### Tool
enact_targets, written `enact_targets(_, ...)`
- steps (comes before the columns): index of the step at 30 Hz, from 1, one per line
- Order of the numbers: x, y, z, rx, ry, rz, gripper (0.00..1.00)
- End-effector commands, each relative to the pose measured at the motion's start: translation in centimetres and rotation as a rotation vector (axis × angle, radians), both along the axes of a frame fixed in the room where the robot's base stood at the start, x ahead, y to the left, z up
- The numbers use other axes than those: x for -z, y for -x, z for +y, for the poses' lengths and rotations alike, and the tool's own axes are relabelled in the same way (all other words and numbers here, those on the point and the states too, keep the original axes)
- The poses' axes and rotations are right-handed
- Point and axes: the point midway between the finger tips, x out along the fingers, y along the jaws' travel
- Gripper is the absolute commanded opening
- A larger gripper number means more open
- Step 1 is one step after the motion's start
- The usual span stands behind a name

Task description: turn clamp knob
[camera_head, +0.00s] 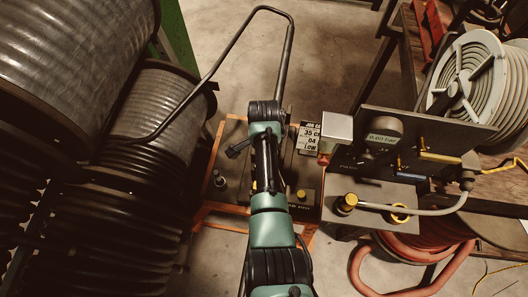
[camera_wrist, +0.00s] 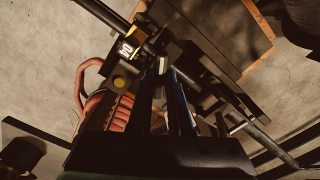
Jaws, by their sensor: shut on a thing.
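The crimper sits on an orange-framed base (camera_head: 208,172) in the middle of the head view, largely hidden by my arm. In the wrist view my gripper (camera_wrist: 172,78) reaches in among dark metal parts of the machine. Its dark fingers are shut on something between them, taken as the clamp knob. The knob's outline is lost in shadow and I cannot tell its turn angle. In the head view my arm hides the grip. A yellow button (camera_head: 301,194) on the machine's box shows to the right of my arm and also in the wrist view (camera_wrist: 119,82).
A bent tube handle (camera_head: 215,72) arches over the far left side. Hose reels (camera_head: 135,115) stand close on the left. A panel with a gauge (camera_head: 383,138), a hose fitting (camera_head: 347,203) and a white reel (camera_head: 466,80) crowd the right. Red hose (camera_head: 365,275) lies below.

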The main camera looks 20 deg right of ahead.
Motion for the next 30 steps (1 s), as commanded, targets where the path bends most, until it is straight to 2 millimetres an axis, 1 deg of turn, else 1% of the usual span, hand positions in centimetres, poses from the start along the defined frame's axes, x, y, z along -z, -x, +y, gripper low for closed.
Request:
enact_targets(7,-0.13,-0.09,-0.16,0.049,0.004,-0.002,0.0)
enact_targets(19,-0.14,-0.1,-0.19,0.054,0.004,-0.003,0.0)
enact_targets(20,-0.14,-0.1,-0.19,0.054,0.005,-0.003,0.21)
enact_targets(24,-0.11,-0.07,-0.14,0.053,0.003,-0.002,0.46)
enact_targets(25,-0.1,-0.06,-0.13,0.053,0.003,-0.002,0.47)
enact_targets(30,-0.05,-0.03,-0.09,0.052,0.002,-0.001,0.47)
